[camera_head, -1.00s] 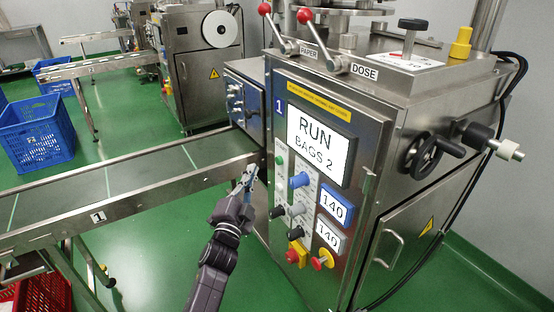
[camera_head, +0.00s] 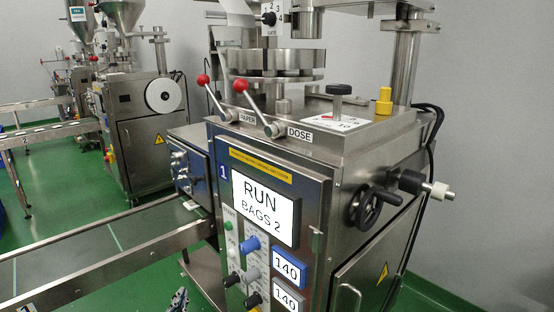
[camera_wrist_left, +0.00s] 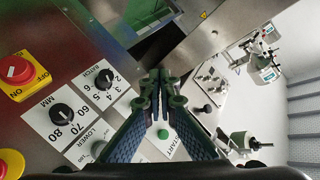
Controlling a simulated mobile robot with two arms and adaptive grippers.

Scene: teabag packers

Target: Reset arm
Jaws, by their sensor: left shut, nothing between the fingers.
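My left gripper (camera_head: 179,300) shows only as a dark tip at the bottom edge of the head view, left of the machine's control panel. In the left wrist view its two fingers (camera_wrist_left: 160,84) meet at the tips and hold nothing. Past them are the panel's green start button (camera_wrist_left: 163,134), black knobs (camera_wrist_left: 103,79) and a red switch (camera_wrist_left: 17,70). The gripper is apart from the panel in the head view. My right gripper is out of view.
Machine 1 has a screen reading RUN, BAGS 2 (camera_head: 265,208), red-knobbed levers (camera_head: 240,86) and a handwheel (camera_head: 372,208). Its conveyor (camera_head: 110,240) runs in from the left. Another packing machine (camera_head: 150,130) stands behind. Green floor (camera_head: 70,208) lies between.

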